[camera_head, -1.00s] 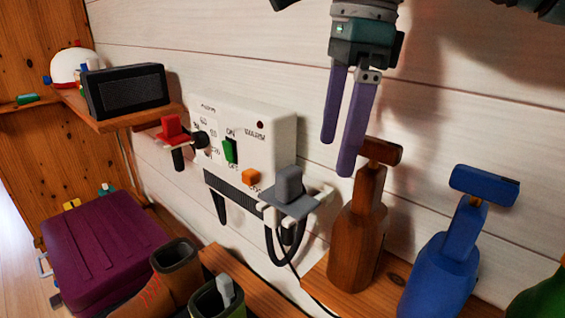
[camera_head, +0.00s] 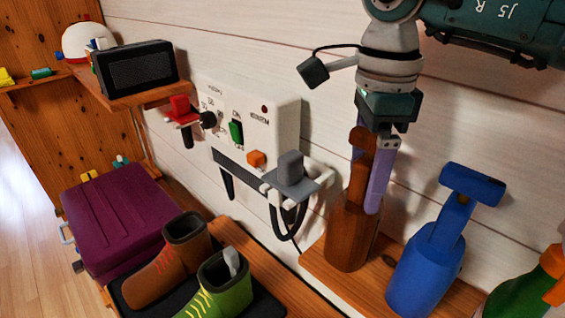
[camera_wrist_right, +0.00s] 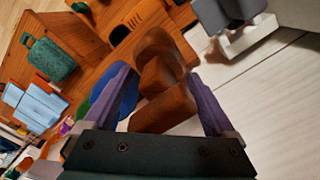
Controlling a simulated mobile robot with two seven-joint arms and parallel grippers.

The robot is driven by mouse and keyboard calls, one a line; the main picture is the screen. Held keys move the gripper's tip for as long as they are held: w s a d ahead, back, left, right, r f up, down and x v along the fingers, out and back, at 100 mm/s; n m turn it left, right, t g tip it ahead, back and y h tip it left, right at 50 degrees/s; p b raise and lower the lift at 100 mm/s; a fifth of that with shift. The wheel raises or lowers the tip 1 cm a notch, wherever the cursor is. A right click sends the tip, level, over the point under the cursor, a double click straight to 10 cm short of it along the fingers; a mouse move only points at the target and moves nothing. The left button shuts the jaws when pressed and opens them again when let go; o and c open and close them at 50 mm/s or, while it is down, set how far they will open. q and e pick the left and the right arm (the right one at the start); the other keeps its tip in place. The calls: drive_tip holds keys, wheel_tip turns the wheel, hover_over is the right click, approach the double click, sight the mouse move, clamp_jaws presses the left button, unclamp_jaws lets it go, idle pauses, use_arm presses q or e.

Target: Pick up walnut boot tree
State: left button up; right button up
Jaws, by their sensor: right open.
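The walnut boot tree (camera_head: 347,238) is brown wood with a wide body and a narrow neck topped by a crossbar. It stands upright on a wooden shelf in the head view. My right gripper (camera_head: 366,205) is open and points down, its purple fingers on either side of the neck and crossbar. In the right wrist view the boot tree (camera_wrist_right: 164,100) lies between the two open fingers (camera_wrist_right: 165,92), with gaps visible on both sides. The lower neck is partly hidden by a finger in the head view. My left gripper is not in view.
A blue boot tree (camera_head: 428,268) stands close on the right, with a green one (camera_head: 520,298) beyond it. A white control box (camera_head: 258,128) with a grey clip is on the wall at left. Boots (camera_head: 168,268) and a purple case (camera_head: 118,215) are lower left.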

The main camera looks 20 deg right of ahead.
drive_tip(key=shift+c, duration=0.2)
clamp_jaws()
idle(0.4)
drive_tip(key=shift+r, duration=0.1)
